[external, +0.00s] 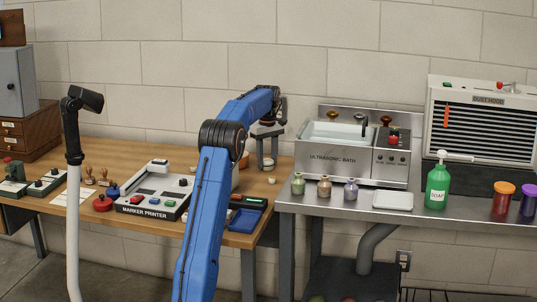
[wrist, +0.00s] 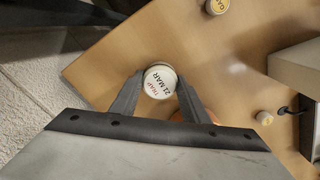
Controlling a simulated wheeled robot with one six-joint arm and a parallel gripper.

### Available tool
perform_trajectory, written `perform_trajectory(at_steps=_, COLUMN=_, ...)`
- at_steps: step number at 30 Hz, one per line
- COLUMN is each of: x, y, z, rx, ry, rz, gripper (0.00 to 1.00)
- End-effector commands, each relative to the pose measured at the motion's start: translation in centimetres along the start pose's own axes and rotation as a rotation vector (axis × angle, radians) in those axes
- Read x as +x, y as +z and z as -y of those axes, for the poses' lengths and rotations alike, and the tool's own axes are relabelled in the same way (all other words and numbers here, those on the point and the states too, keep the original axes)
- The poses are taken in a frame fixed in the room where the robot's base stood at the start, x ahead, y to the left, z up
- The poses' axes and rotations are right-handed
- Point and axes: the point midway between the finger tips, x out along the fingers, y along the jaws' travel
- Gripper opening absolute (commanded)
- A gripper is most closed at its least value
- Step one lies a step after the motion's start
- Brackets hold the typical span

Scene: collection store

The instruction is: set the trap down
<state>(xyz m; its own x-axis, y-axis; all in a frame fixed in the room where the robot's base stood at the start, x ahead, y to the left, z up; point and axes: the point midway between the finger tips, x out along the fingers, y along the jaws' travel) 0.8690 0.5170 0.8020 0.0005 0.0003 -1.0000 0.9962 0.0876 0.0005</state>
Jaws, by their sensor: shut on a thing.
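The trap (wrist: 159,81) is a small round piece with a white top marked "TRAP 21 MAR" in red and black. In the wrist view it sits between the two fingertips of my gripper (wrist: 154,88), which is shut on it. In the external view my gripper (external: 267,150) points down over the right end of the wooden table (external: 150,160), close to the wall side. Whether the trap touches the table or hangs just above it I cannot tell.
Another round labelled piece (wrist: 215,6) lies on the wood, with a small pale one (wrist: 264,118) to the right. An orange thing (external: 243,160) is partly behind my arm. A marker printer (external: 150,197) and a blue tray (external: 245,220) are nearer the front. A steel bench (external: 330,205) adjoins on the right.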

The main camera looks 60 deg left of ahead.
Motion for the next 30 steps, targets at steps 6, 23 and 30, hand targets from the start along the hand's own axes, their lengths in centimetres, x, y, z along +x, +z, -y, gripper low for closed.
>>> perform_trajectory(at_steps=6, x=0.1, y=0.0, z=0.0, rx=0.000, ry=0.000, rz=0.000, gripper=0.60)
perform_trajectory(at_steps=23, x=-4.5, y=-0.1, z=-0.1, rx=0.000, ry=0.002, rz=-0.002, gripper=0.60)
perform_trajectory(at_steps=30, x=-9.0, y=-0.1, z=-0.1, rx=0.000, ry=0.002, rz=-0.002, gripper=0.60)
